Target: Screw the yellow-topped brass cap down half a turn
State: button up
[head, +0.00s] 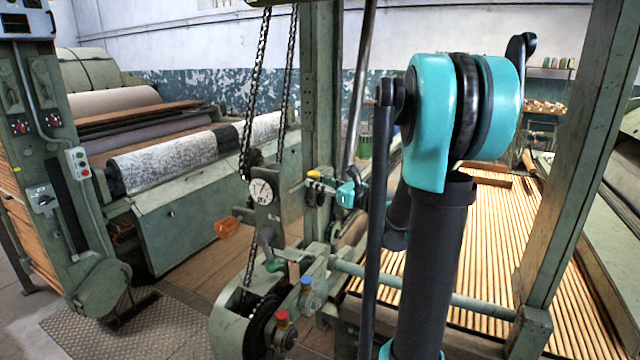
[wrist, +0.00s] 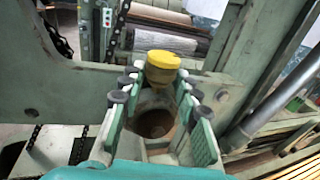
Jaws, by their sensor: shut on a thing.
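The yellow-topped brass cap (wrist: 163,62) is between my fingertips in the wrist view, at the far end of the jaws. Its yellow top shows clearly, and its lower part is partly hidden by the fingers. My gripper (wrist: 160,78) is shut on it, one green padded finger on each side. In the head view the yellow top (head: 314,174) is small, just left of my teal gripper (head: 330,184). The cap's thread and seat cannot be made out.
A round gauge (head: 262,190) and an orange handle (head: 227,228) are left of my gripper. Red (head: 282,318) and blue (head: 307,282) caps sit lower on the machine. A green post (head: 322,90) stands close behind. Chains hang at the left.

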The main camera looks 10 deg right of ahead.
jog(key=o, duration=1.2)
jog(key=shift+c, duration=0.2)
jog(key=v, duration=1.2)
